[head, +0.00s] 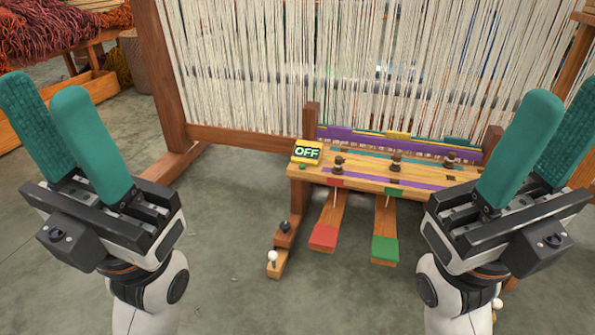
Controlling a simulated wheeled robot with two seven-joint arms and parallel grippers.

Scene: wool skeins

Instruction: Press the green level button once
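A yellow box with a dark display reading "OFF" (307,151) sits at the left end of the loom's wooden bench. A small round green button (302,167) shows on the bench just below it. A green pedal (385,249) hangs low at the front, right of a red pedal (323,237). My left gripper (43,90) is open and empty at the far left, fingers pointing up, well apart from the box and button. My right gripper (562,95) is open and empty at the far right, hiding part of the bench's right end.
The loom's wooden frame (240,138) with pale hanging threads (300,60) fills the back. Dark knobs (395,162) stand on the bench. A white-knobbed lever (272,257) stands low at the front left. Wool skeins (60,25) lie upper left.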

